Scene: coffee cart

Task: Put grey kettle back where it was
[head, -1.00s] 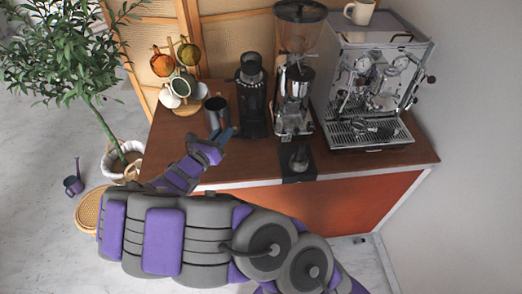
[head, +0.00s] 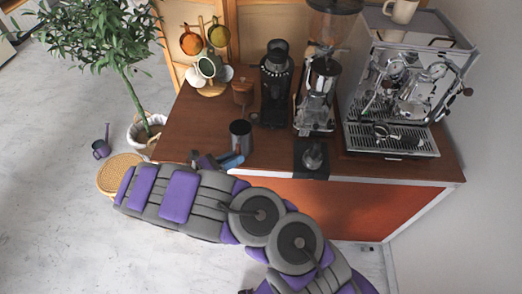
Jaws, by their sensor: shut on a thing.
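The grey kettle (head: 240,136), a dark metal pitcher, is near the front edge of the brown cart top (head: 187,127), left of the black mat. It looks upright; I cannot tell whether its base touches the cart top. My gripper (head: 232,160) is at the near side of the kettle, at the cart's front edge, and is shut on it. The handle and the contact are mostly hidden by the gripper and arm.
A small brown container (head: 243,92) stands behind the kettle. A cup tree (head: 207,62) is at the back left. A black grinder (head: 275,88), a tall grinder (head: 318,85) and the espresso machine (head: 400,90) stand to the right. A tamper (head: 313,157) sits at the front.

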